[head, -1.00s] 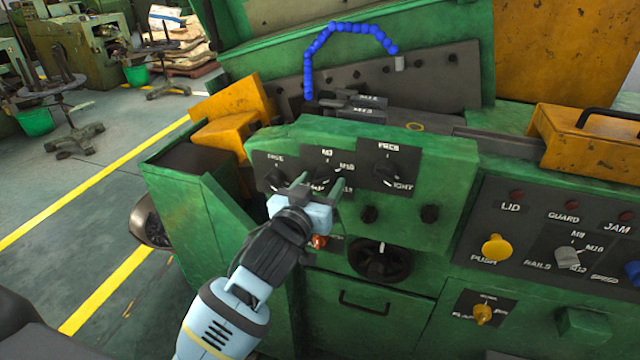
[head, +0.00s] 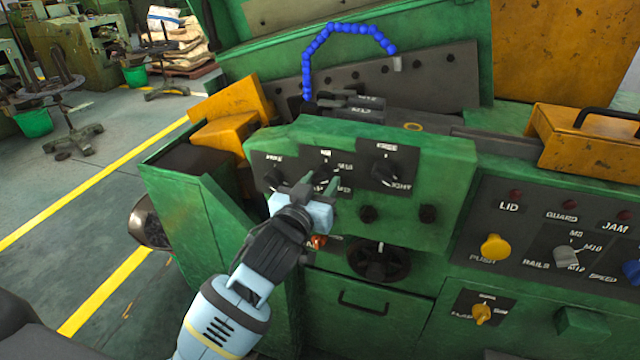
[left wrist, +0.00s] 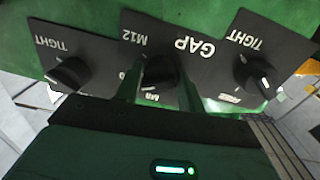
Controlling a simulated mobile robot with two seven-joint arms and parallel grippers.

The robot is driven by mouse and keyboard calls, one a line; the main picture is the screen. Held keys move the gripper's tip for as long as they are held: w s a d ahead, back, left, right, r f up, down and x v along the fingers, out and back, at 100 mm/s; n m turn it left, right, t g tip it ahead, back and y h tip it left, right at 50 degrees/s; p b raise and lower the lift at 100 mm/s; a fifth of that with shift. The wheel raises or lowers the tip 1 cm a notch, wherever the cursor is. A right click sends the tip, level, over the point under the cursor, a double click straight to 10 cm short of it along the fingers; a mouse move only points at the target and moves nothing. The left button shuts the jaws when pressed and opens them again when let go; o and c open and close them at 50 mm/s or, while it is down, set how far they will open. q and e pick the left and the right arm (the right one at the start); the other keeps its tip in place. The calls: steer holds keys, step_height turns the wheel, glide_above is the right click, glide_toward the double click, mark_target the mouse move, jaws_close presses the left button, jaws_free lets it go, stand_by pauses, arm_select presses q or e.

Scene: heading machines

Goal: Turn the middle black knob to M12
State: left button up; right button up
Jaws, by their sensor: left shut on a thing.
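The middle black knob (head: 322,175) sits on the GAP plate of the green control box, between two other black knobs. In the head view it is mostly hidden by my left gripper (head: 321,185), which reaches up from below. In the left wrist view, turned upside down, the middle knob (left wrist: 160,72) lies between the two fingers of my left gripper (left wrist: 160,90), which is shut on it. The M12 label (left wrist: 132,39) shows above and left of the knob in that view. The knob's exact pointer direction is hard to tell. My right gripper is not in view.
A left black knob (head: 273,179) and a right black knob (head: 386,173) flank the middle one closely. Below are two small dark knobs, a red-orange button (head: 319,241) and a large black dial (head: 380,261). A second panel with a yellow button (head: 496,247) stands at right.

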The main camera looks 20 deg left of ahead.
arm_select(q)
steer(key=m, duration=0.6)
steer(key=shift+a+r, duration=0.1)
steer(key=shift+a, duration=0.05)
steer(key=m, duration=0.5)
steer(key=shift+r+g+y, duration=0.15)
steer(key=shift+g+y, duration=0.15)
steer(key=shift+a, duration=0.1)
steer(key=shift+r, duration=0.1)
steer(key=o, duration=0.9)
steer(key=shift+s+f, duration=0.2)
steer(key=shift+s, duration=0.35)
steer(key=shift+s+a+r, duration=0.15)
steer(key=shift+s, duration=1.55)
steer(key=shift+s+a+r, duration=0.1)
steer(key=shift+s+r, duration=0.05)
steer(key=shift+s, duration=1.5)
